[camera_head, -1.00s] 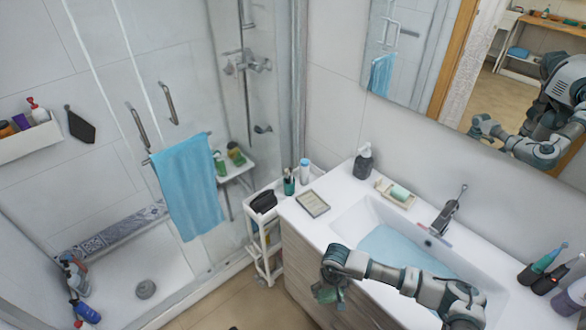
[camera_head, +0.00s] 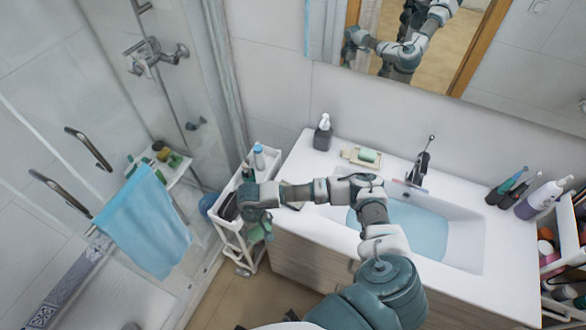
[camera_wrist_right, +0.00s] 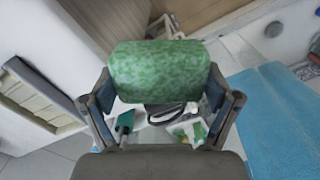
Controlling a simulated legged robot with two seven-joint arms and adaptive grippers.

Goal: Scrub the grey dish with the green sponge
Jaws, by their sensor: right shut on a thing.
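The green sponge (camera_wrist_right: 160,72) is held between the two fingers of my right gripper (camera_wrist_right: 158,88) in the right wrist view. In the head view this gripper (camera_head: 257,212) is over the white cart at the left end of the counter, and the sponge (camera_head: 260,232) shows partly below it. My left gripper is in neither view.
The white cart (camera_head: 232,232) holds a dark pouch (camera_head: 229,207) and a bottle (camera_head: 259,157). A soap dispenser (camera_head: 323,133) and a soap dish with green soap (camera_head: 366,156) stand by the wall. My arm crosses in front of the sink (camera_head: 470,236). A blue towel (camera_head: 145,222) hangs left.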

